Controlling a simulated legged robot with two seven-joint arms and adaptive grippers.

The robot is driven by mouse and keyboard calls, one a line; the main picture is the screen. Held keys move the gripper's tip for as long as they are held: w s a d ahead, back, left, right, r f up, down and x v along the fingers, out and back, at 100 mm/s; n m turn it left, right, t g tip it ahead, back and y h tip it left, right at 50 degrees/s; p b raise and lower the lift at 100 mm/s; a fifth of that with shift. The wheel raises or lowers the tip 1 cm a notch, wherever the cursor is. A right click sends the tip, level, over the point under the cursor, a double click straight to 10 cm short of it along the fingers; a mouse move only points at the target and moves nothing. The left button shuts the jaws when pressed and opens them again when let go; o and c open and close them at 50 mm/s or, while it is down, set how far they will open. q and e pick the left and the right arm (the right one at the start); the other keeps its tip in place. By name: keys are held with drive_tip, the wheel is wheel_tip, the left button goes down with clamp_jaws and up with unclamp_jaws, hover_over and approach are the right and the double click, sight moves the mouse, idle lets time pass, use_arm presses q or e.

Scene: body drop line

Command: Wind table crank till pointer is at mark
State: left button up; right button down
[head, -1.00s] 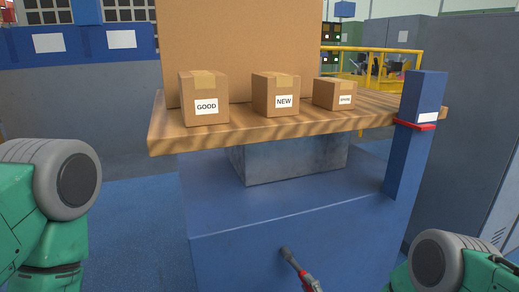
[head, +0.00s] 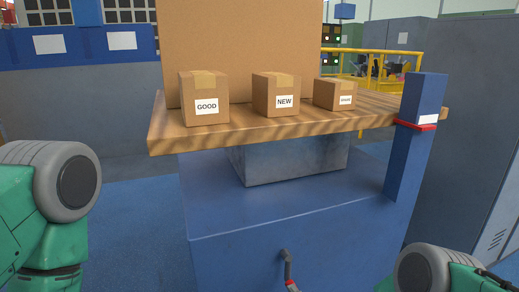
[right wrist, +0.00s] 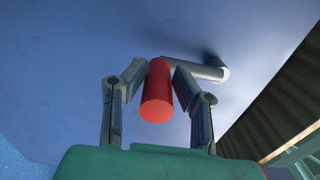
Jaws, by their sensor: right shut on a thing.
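The crank (head: 287,262) sticks out from the front of the blue table base, with its arm running down and its red handle (head: 292,286) cut by the lower picture edge. In the right wrist view my right gripper (right wrist: 157,82) is shut on the red handle (right wrist: 157,95), one finger on each side. The red pointer (head: 414,125) lies across the blue post (head: 408,165) at the table's right. The white mark (head: 428,117) is on the post, just above the pointer. My left gripper is out of view; only my left arm shows.
The wooden tabletop (head: 300,128) carries three cardboard boxes, labelled GOOD (head: 204,100), NEW (head: 276,95) and one small label (head: 335,95). A large brown panel (head: 240,40) stands behind them. A grey cabinet (head: 465,150) stands close at right.

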drive_tip(key=a, duration=0.1)
drive_tip(key=s+a+r, duration=0.1)
drive_tip(key=a, duration=0.1)
drive_tip(key=a+r+p, duration=0.1)
drive_tip(key=shift+s+a+r, duration=0.1)
drive_tip(key=shift+s+a, duration=0.05)
drive_tip(key=shift+a, duration=0.05)
drive_tip(key=c, duration=1.4)
unclamp_jaws()
drive_tip(key=shift+d, duration=0.25)
drive_tip(key=shift+c, duration=0.2)
drive_tip(key=shift+s, duration=0.1)
drive_tip(key=p+v, duration=0.3)
drive_tip(key=v, duration=0.4)
